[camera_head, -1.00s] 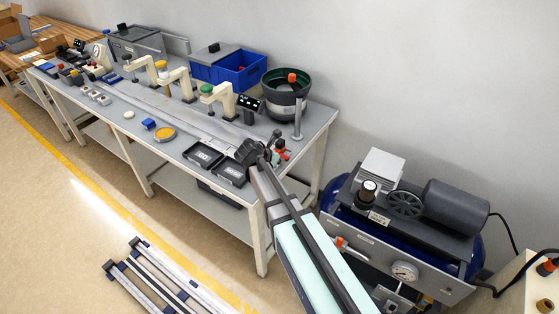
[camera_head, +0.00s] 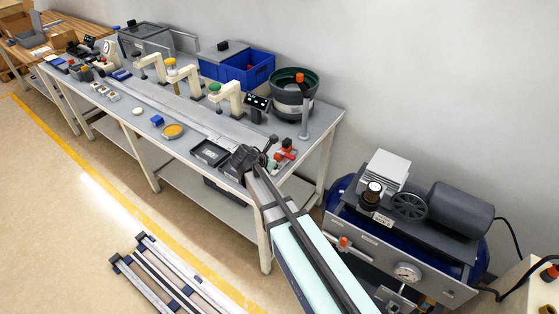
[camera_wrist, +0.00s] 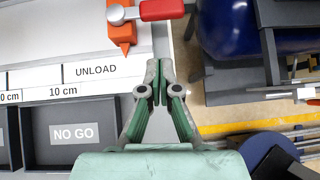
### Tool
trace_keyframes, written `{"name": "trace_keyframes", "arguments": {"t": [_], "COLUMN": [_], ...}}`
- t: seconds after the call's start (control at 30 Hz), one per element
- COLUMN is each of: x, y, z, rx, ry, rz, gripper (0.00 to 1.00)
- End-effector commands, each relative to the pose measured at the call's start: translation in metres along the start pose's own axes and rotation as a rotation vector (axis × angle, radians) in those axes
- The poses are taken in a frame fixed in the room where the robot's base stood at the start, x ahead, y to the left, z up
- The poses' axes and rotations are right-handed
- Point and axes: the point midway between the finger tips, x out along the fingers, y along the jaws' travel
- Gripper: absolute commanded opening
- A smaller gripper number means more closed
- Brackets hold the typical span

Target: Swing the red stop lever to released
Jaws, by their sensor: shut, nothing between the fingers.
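The red stop lever (camera_wrist: 161,9) shows at the top of the wrist view. Its red handle points right from a grey pivot above an orange pointed piece (camera_wrist: 124,33). In the head view the lever (camera_head: 287,143) is small, at the right end of the bench. My gripper (camera_wrist: 157,66) is shut and empty, its fingertips below the red handle in the wrist view and apart from it in the picture. In the head view my gripper (camera_head: 246,160) is over the bench's front right part, left of the lever.
A "NO GO" tray (camera_wrist: 75,134) and an "UNLOAD" label (camera_wrist: 97,71) lie left of my gripper. A bowl feeder (camera_head: 294,95) and a grey post (camera_head: 305,122) stand behind the lever. A compressor (camera_head: 410,220) stands on the floor right of the bench.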

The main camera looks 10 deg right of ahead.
Motion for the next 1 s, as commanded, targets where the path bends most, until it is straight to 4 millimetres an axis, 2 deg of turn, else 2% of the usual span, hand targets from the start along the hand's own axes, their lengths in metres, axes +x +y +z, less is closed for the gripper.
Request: {"name": "trace_keyframes", "arguments": {"t": [0.03, 0.3, 0.43, 0.6, 0.73, 0.83, 0.93, 1.0], "x": [-0.010, -0.064, -0.084, -0.099, -0.103, -0.096, -0.079, -0.061], "y": [-0.003, -0.004, -0.005, -0.005, -0.006, -0.011, -0.023, -0.037], "z": [-0.005, -0.004, -0.004, -0.003, -0.002, -0.009, -0.026, -0.045], "rx": [0.001, 0.002, 0.002, 0.002, 0.001, 0.020, 0.075, 0.139], "ry": [-0.001, -0.002, -0.002, -0.001, -0.001, 0.013, 0.046, 0.082], "rz": [0.001, 0.003, 0.001, 0.000, -0.001, -0.010, -0.035, -0.065], "gripper": [0.00, 0.00, 0.00, 0.00, 0.00, 0.00, 0.00, 0.00]}}
